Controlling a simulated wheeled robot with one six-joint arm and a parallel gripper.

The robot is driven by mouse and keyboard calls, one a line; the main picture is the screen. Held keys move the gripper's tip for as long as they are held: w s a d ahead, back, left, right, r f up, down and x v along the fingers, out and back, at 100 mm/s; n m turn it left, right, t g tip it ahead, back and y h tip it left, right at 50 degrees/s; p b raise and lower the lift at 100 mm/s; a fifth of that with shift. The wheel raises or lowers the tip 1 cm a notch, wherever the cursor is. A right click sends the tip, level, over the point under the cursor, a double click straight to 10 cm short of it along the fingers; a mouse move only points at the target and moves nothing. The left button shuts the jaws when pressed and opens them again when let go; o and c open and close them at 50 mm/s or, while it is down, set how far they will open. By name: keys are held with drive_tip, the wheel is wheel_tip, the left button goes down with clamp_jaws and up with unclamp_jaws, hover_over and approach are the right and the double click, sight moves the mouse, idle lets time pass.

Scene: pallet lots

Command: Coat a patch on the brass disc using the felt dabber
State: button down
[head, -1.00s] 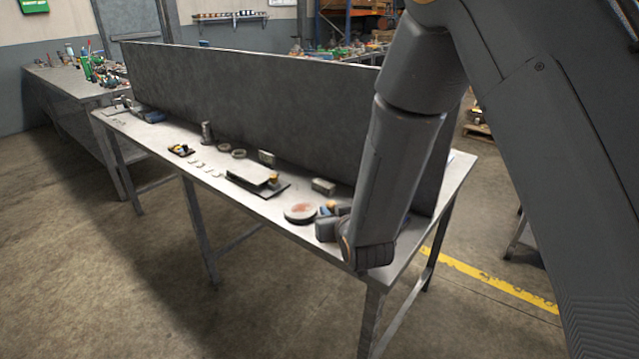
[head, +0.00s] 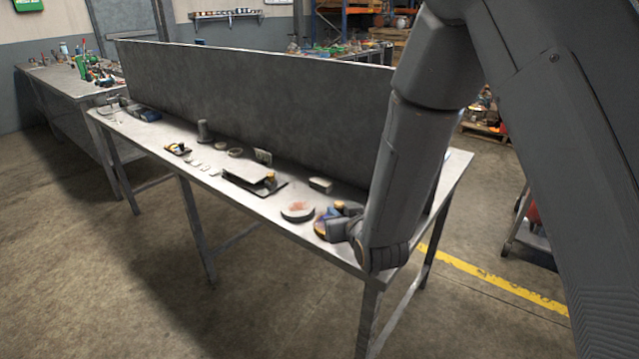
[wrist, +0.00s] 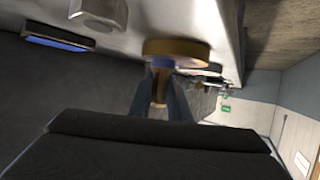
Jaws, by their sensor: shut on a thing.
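My gripper (head: 335,219) is low over the near right end of the steel bench. In the wrist view its fingers (wrist: 161,78) are shut on the felt dabber's light handle (wrist: 160,92). A blue part (wrist: 160,62), seemingly the dabber's head, is at the face of the brass disc (wrist: 178,47); I cannot tell whether they touch. In the head view the brass disc (head: 320,226) is partly hidden by my gripper. To its left lies a grey round dish (head: 297,213) with a reddish patch on top.
A tall dark panel (head: 250,95) stands along the bench behind the objects. A small grey block (head: 320,184) is close behind the discs. A flat plate on a dark base (head: 250,178), rings (head: 235,152) and a cylinder (head: 204,130) are farther left. The bench's front edge is near.

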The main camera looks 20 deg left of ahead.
drive_tip(key=shift+s+d, duration=0.2)
drive_tip(key=shift+d, duration=0.4)
drive_tip(key=shift+s+d, duration=0.2)
drive_tip(key=shift+d, duration=0.35)
wheel_tip(320, 180, up, 3)
drive_tip(key=shift+s+r+p, duration=0.1)
drive_tip(key=shift+s+p, duration=0.05)
drive_tip(key=shift+p, duration=0.75)
drive_tip(key=shift+r+p, duration=1.65)
drive_tip(key=shift+r, duration=0.75)
drive_tip(key=shift+d, duration=0.1)
